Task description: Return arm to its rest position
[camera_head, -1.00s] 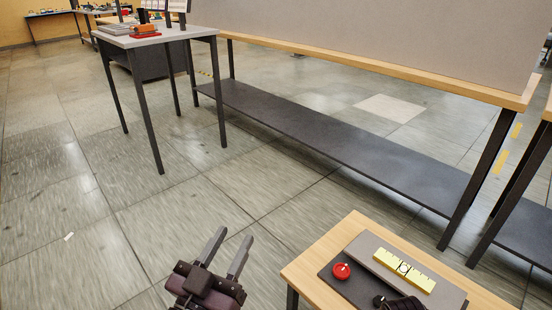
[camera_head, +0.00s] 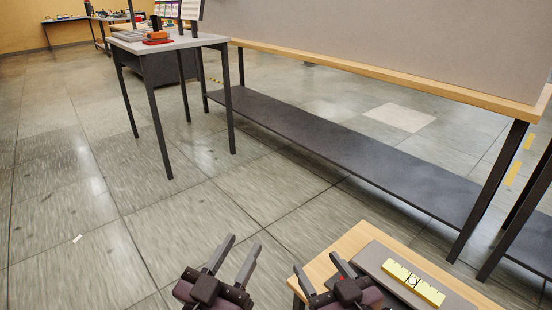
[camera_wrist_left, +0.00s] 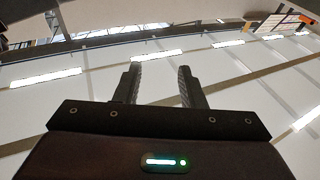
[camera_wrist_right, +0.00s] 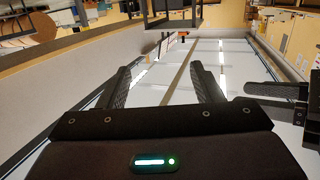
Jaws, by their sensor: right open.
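My left gripper (camera_head: 241,243) is at the bottom centre of the head view. Its fingers are apart with nothing between them, and its left wrist view (camera_wrist_left: 159,72) shows the same empty gap. My right gripper (camera_head: 317,262) is just to its right, in front of the left part of the small wooden-topped stand (camera_head: 318,268) in the picture. Its fingers are wide apart and empty, as the right wrist view (camera_wrist_right: 162,70) also shows. The two grippers are apart, and both point away from me.
A grey console (camera_head: 377,257) with a yellow label strip (camera_head: 413,281) sits on the stand at lower right. A long bench with a dark lower shelf (camera_head: 330,145) crosses behind. A small grey table (camera_head: 190,42) stands at upper left.

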